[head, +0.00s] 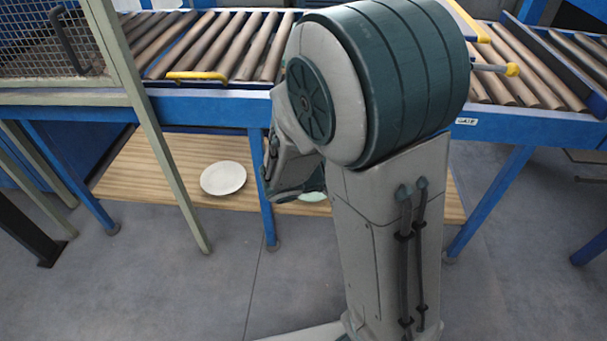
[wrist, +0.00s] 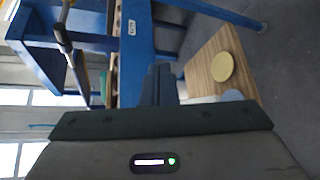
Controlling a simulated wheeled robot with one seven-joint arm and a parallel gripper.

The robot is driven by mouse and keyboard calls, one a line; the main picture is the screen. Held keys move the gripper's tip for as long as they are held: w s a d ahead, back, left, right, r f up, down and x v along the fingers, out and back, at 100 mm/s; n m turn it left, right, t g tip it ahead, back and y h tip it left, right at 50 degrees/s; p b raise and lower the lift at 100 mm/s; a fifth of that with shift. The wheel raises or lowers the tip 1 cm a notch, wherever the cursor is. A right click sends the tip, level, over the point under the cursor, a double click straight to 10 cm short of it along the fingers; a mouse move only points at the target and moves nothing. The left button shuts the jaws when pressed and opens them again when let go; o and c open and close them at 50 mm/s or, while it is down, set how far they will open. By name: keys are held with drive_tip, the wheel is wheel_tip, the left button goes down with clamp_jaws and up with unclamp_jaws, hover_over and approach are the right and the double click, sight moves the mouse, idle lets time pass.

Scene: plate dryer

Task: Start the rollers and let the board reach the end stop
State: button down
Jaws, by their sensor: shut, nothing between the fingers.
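The rollers (head: 215,45) form a conveyor on a blue frame (head: 200,108), running on both sides of my arm. In the wrist view, a strip of the frame (wrist: 130,60) stands upright in the picture. My gripper (wrist: 160,82) is shut and empty beside the frame, touching nothing I can make out. In the head view, my arm hides its fingertips. A lever with a yellow knob (head: 512,69) sticks out over the right rollers. A yellow handle (head: 197,76) lies along the front edge at left. I cannot clearly make out a board on the rollers or an end stop.
A mesh guard (head: 45,45) with a dark handle stands at left. Blue legs (head: 490,200) hold up the frame. A small white label (head: 466,121) is on its front. The grey floor in front is clear.

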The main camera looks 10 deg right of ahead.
drive_tip(key=w+a+f+n+t+y+b, duration=0.2)
drive_tip(key=w+a+f+n+t+b, duration=0.7)
drive_tip(key=w+a+f+t, duration=0.3)
drive_tip(key=shift+a+f+t, duration=0.15)
drive_tip(key=shift+a+t, duration=0.25)
drive_tip(key=shift+t, duration=0.3)
drive_tip(key=shift+f, duration=0.1)
drive_tip(key=w+d+f+b, duration=0.2)
drive_tip(key=w+f+b, duration=0.1)
drive_tip(key=w, duration=0.4)
drive_tip(key=shift+d+f+b, duration=0.2)
drive_tip(key=shift+f+b, duration=0.1)
drive_tip(key=shift+f, duration=0.35)
drive_tip(key=shift+w, duration=0.1)
idle(0.5)
drive_tip(key=shift+w+d+f, duration=0.15)
drive_tip(key=shift+w+f, duration=0.05)
drive_tip(key=shift+w, duration=0.1)
